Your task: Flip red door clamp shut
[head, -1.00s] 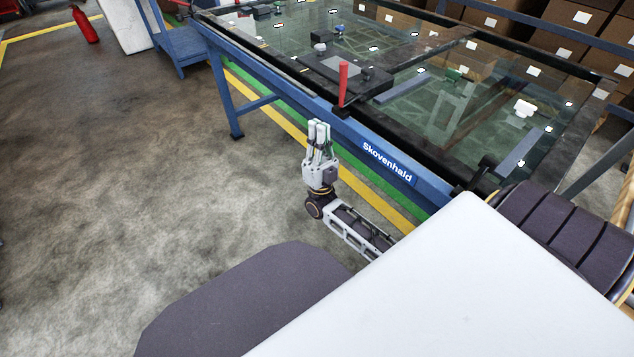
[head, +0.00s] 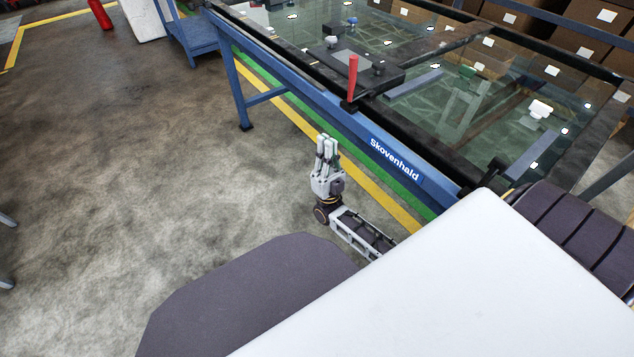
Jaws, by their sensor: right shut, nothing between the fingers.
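The red door clamp (head: 352,78) shows as a red handle standing nearly upright on a small dark base at the near edge of the glass-topped blue frame (head: 290,85). My right gripper (head: 327,141) points upward, its light fingers together and empty. In the picture it is below and a little left of the clamp, in front of the blue frame, and apart from the clamp. My left gripper is not in view.
The blue rail with the Skovenhald label (head: 395,160) runs along the near side. A dark block with knobs (head: 350,68) sits behind the clamp. A white panel (head: 450,270) fills the lower right. Grey pieces (head: 6,220) show at the left edge. Open floor lies left.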

